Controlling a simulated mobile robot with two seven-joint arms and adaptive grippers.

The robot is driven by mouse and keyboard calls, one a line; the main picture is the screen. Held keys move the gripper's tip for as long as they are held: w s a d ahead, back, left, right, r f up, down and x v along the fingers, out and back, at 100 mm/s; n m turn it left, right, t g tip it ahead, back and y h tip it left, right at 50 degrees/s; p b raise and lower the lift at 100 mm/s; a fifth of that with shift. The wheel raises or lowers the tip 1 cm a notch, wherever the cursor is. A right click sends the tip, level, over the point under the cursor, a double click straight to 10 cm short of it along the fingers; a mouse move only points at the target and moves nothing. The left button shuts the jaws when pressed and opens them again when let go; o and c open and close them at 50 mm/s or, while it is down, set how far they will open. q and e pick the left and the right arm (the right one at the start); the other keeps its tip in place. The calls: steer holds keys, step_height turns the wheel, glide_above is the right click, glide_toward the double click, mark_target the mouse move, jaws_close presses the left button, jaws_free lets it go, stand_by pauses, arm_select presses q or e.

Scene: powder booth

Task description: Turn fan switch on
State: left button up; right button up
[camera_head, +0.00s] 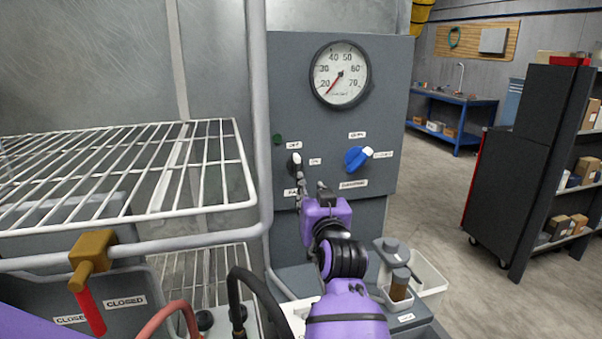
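The fan switch (295,160) is a small dark toggle with a light tip on the grey control panel (390,95). An upper label reads OFF and a lower one to its right reads ON. A FAN label (290,193) sits below, partly covered by my gripper. My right gripper (308,186), on a purple arm rising from the bottom, is just below the switch, with its fingertips close to it. I cannot tell whether they touch, or how far the fingers are open. My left gripper is out of view.
A blue selector knob (357,158) is right of the switch, below a round gauge (340,75). A wire rack (120,175) and grey post (258,110) stand left. A red-handled valve (91,270) is lower left. Jars and a white bin (428,280) are lower right.

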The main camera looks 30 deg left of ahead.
mark_target(298, 166)
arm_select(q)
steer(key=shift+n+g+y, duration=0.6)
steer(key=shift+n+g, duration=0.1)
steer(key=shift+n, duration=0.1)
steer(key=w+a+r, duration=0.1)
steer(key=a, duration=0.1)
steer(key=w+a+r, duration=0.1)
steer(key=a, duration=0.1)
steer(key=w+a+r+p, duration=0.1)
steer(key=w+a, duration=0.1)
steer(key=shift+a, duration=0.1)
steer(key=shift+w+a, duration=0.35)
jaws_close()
arm_select(e)
steer(key=shift+w+r, duration=0.3)
steer(key=shift+r, duration=0.3)
